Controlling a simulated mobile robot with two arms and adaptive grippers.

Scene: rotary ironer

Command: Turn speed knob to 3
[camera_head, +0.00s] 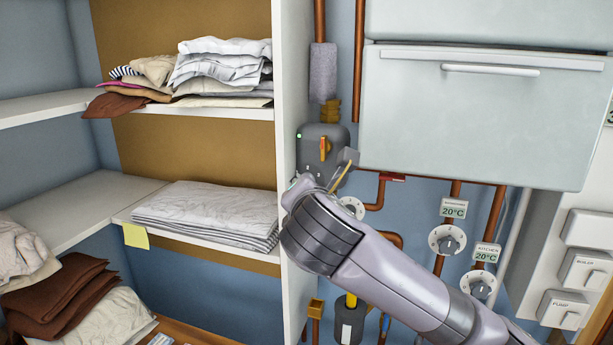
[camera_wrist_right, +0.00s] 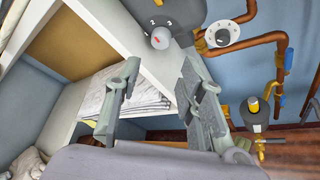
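A grey pump body (camera_head: 318,138) with an orange lever and a small green light is fixed to pipes beside the shelf's white side panel. In the right wrist view, a round light-grey knob (camera_wrist_right: 160,39) with a red mark sits on the dark grey pump (camera_wrist_right: 182,14). In the head view my right gripper (camera_head: 343,172) covers the pump's lower part. My left gripper is not in view.
White shelves with folded linen (camera_head: 210,212) stand on the left, their side panel (camera_head: 290,100) close to my gripper. Copper pipes (camera_head: 361,60) run around the pump. Two round dials (camera_head: 447,239) labelled 20°C, a white cabinet (camera_head: 480,120) and switches (camera_head: 585,272) are on the right.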

